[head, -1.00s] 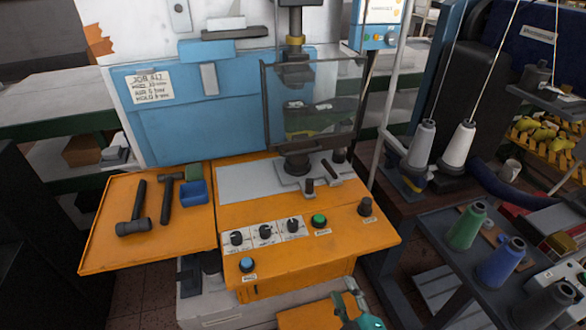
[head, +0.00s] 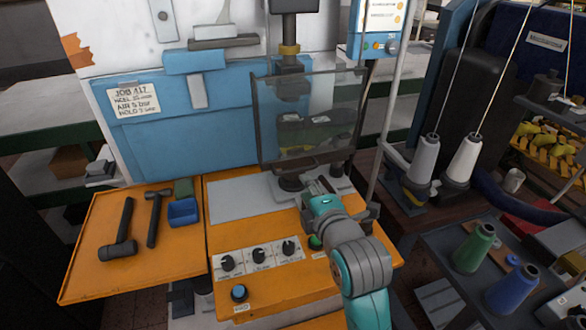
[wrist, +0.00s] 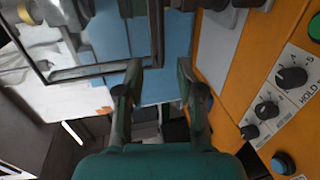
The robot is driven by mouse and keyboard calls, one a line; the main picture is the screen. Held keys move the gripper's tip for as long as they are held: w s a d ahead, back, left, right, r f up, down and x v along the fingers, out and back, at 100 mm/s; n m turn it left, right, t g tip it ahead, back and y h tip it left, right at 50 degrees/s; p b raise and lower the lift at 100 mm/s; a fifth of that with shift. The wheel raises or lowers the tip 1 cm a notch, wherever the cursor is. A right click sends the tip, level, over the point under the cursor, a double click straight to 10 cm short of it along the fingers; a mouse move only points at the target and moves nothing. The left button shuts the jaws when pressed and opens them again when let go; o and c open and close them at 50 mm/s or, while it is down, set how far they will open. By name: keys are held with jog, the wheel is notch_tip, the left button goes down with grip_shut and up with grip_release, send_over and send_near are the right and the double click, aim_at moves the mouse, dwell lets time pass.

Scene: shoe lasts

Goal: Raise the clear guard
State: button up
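The clear guard (head: 307,125) is a see-through panel in a dark frame, hanging in front of the press tooling on the orange machine. Its lower edge is just above the metal base plate. In the wrist view a dark frame bar (wrist: 88,72), which looks like the guard's edge, crosses the upper left and runs close to the left fingertip. My gripper (head: 316,186) is just below and in front of the guard's lower edge. Its fingers (wrist: 158,70) are apart with nothing between them. Whether a fingertip touches the guard I cannot tell.
Dials and buttons (head: 258,256) line the front of the orange bed. A side tray (head: 85,265) holds hammers and a blue box. A grey pole (head: 385,110) stands right of the guard, beside thread cones (head: 425,160). My forearm covers the bed's right front.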

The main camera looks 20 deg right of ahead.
aim_at(295, 171)
jog(key=x, duration=1)
jog(key=shift+w, duration=0.1)
grip_shut()
